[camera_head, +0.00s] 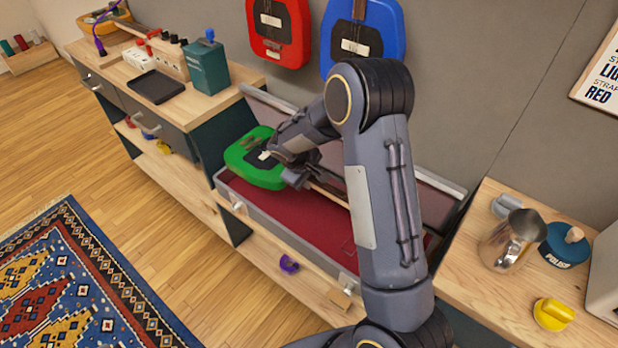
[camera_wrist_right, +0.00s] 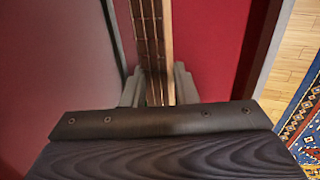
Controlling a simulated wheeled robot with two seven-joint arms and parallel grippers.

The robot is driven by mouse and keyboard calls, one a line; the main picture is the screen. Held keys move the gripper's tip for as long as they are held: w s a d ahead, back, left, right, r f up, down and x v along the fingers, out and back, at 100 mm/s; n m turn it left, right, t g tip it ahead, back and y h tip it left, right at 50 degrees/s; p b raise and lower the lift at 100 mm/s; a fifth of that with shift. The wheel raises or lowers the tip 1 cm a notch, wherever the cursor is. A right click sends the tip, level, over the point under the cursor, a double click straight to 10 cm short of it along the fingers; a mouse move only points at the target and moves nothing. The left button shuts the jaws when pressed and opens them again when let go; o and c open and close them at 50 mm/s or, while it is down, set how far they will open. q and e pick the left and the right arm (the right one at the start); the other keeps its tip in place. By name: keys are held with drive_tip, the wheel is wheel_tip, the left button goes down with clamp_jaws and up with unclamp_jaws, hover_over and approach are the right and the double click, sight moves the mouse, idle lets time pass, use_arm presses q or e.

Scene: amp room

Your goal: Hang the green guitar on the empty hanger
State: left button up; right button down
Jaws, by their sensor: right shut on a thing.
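The green guitar (camera_head: 252,163) lies in an open case with red lining (camera_head: 335,224), its body towards the left end. Its neck (camera_head: 330,192) runs right and passes partly behind my right arm. My right gripper (camera_head: 300,172) is at the neck close to the body. In the right wrist view the fingers (camera_wrist_right: 158,88) stand on both sides of the fretted neck (camera_wrist_right: 152,40), shut on it. The head of the guitar is hidden. No empty hanger shows. My left gripper is not in view.
A red guitar (camera_head: 278,30) and a blue guitar (camera_head: 375,28) hang on the wall behind. A green box (camera_head: 207,68) and a black tray (camera_head: 156,87) stand on the left bench. A metal pitcher (camera_head: 508,240), a polish tin (camera_head: 566,246) and a yellow item (camera_head: 553,313) stand at right.

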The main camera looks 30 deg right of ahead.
drive_tip(key=shift+w+a+r, duration=0.1)
drive_tip(key=s+a+b, duration=0.2)
drive_tip(key=s+a, duration=0.1)
drive_tip(key=a, duration=0.4)
drive_tip(key=shift+b, duration=0.3)
idle(0.4)
drive_tip(key=shift+a, duration=0.1)
